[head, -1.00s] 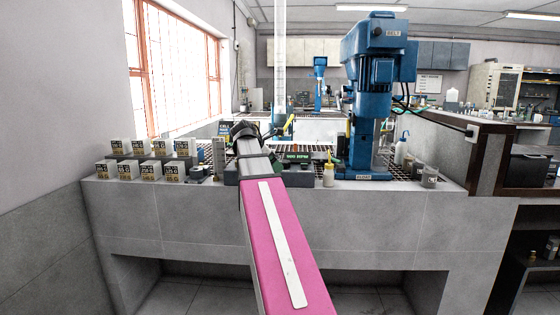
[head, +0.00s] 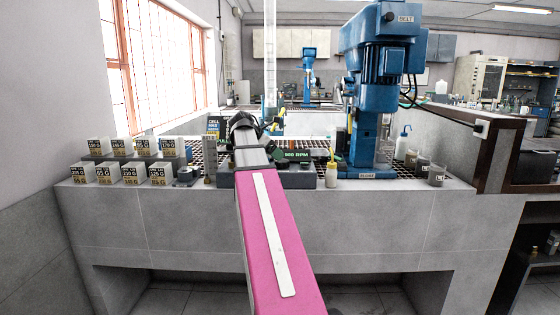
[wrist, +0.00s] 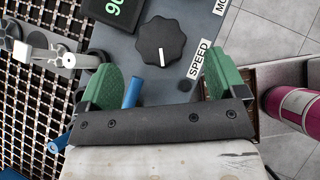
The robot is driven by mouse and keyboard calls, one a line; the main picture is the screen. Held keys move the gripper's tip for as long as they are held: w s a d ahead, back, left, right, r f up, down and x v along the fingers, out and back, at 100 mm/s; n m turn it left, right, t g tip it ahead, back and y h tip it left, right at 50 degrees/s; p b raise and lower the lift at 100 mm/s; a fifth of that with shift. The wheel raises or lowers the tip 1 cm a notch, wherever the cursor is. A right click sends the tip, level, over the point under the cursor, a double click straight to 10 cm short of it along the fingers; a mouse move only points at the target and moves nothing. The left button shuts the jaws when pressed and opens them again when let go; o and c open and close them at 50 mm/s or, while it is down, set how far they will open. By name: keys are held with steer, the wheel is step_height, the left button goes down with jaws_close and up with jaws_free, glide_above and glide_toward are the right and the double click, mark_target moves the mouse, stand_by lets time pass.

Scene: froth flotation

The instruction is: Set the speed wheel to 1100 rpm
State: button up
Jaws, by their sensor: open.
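The speed wheel is a black scalloped knob (wrist: 160,41) on a grey panel, beside a SPEED label (wrist: 199,58). Its white pointer mark faces down the picture, toward my gripper. My gripper (wrist: 160,80) is open, its two green fingers on either side below the wheel, apart from it and holding nothing. A dark display with green digits (wrist: 117,8) is cut off at the top of the wrist view. In the head view the display (head: 296,155) reads about 900 RPM, the last digits unclear. My arm hides the wheel in the head view.
A blue rod (wrist: 132,92) lies close to the left finger in the wrist view. A yellow-topped bottle (head: 332,174) and the blue flotation machine (head: 374,90) stand right of the display. Labelled gram boxes (head: 118,175) sit left on the bench.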

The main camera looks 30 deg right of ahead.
mark_target(282, 163)
steer(key=shift+x, duration=2.6)
